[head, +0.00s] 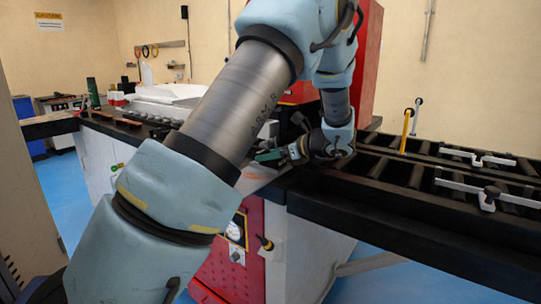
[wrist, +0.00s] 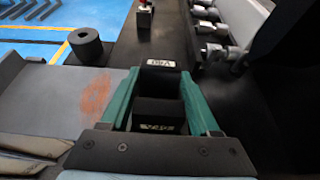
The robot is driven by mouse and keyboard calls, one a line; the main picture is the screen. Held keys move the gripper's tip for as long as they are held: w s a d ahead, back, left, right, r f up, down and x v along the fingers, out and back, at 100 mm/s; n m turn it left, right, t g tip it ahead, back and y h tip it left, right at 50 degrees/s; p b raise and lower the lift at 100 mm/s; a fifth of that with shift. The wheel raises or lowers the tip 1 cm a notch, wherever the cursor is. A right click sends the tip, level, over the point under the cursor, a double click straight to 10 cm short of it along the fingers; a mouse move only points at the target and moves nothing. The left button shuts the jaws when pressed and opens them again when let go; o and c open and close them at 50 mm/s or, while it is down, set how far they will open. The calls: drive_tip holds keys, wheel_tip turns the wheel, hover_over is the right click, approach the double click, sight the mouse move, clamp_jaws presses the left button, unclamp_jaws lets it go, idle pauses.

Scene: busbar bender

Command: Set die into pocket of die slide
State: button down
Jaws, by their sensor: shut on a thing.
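In the wrist view, the two green fingers of my gripper (wrist: 160,75) are closed on a dark die (wrist: 160,80), with a pale label at its far end. A second dark block face (wrist: 158,112) with a pale label shows between the fingers, nearer the palm; I cannot tell whether it is part of the same die. In the head view, my gripper (head: 270,155) is low over the machine's bed, with its green fingers pointing left. The die is too small to make out there. I cannot identify the die slide or its pocket with certainty.
A grey plate (wrist: 60,95) with a reddish smear lies left of the fingers. A dark hollow cylinder (wrist: 86,46) stands beyond it. Several metal cylinders (wrist: 212,52) line the right side. In the head view, a black roller table (head: 410,195) extends right of a red machine cabinet (head: 368,65).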

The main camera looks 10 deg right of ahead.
drive_tip(key=shift+c, duration=2.3)
unclamp_jaws()
drive_tip(key=shift+f, duration=0.25)
drive_tip(key=o, duration=0.3)
drive_tip(key=shift+r, duration=0.1)
drive_tip(key=shift+o, duration=0.2)
drive_tip(key=b+v, duration=0.1)
drive_tip(key=v, duration=1.1)
drive_tip(key=shift+b, duration=0.4)
drive_tip(key=shift+r, duration=0.1)
